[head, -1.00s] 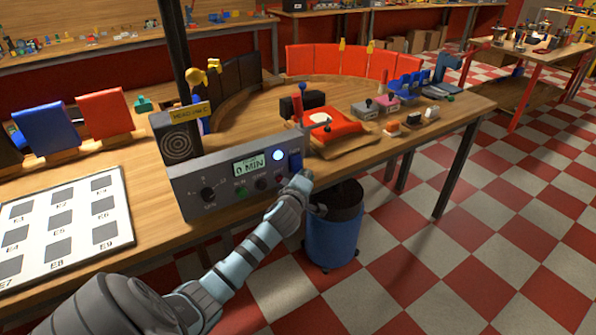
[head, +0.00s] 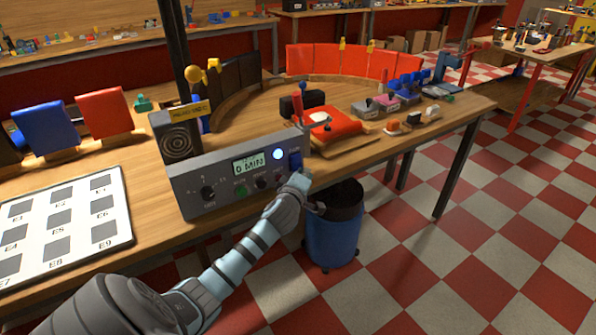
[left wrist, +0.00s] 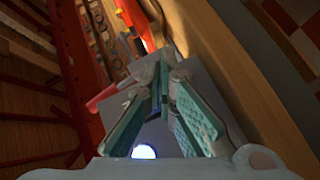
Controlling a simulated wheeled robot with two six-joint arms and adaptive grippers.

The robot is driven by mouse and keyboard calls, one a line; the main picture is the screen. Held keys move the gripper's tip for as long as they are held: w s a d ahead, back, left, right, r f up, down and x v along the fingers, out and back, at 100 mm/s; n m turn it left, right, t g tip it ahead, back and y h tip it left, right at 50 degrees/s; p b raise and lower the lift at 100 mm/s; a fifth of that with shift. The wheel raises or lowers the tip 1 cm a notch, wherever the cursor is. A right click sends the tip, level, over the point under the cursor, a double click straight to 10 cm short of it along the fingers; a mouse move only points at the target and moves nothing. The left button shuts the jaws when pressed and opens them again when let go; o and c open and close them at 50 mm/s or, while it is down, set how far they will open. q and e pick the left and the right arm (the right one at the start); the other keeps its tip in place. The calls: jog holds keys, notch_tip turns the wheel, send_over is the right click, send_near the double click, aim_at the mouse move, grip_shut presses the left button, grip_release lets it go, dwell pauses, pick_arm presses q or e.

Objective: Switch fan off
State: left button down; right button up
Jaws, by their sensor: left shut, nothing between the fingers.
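A grey control box (head: 215,191) stands at the table's front edge. It has a display (head: 249,164) reading "0 MIN", a lit round light (head: 278,154) and a blue switch (head: 295,160) at its right end. A round dark grille (head: 178,146) is on the panel at its left. My left gripper (head: 300,180) is shut and empty, just in front of and below the blue switch. I cannot tell whether it touches. In the left wrist view its teal fingers (left wrist: 163,65) lie over the box, and the lit light (left wrist: 143,151) shows beside them. My right gripper is out of view.
A red-topped tray (head: 334,127) sits right of the box, with a red lever (head: 297,114) between. A board of marked squares (head: 75,222) lies at the left. A blue bin (head: 333,235) stands on the floor below the table edge.

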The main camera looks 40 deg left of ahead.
pick_arm(q)
jog(key=shift+w+a+f, duration=0.15)
jog(key=shift+a+f, duration=0.05)
jog(key=shift+a, duration=0.25)
dwell(0.7)
jog(key=shift+s+d+r, duration=0.15)
jog(key=shift+d+r, duration=0.05)
jog(key=shift+d, duration=0.25)
jog(key=shift+s+d+r, duration=0.1)
jog(key=shift+d+r, duration=0.1)
jog(key=shift+d, duration=0.2)
jog(key=d+p, duration=0.1)
jog(key=s+d+r+p, duration=0.1)
jog(key=d, duration=0.1)
jog(key=d+r+p, duration=0.1)
jog(key=shift+s+d, duration=0.15)
dwell(0.7)
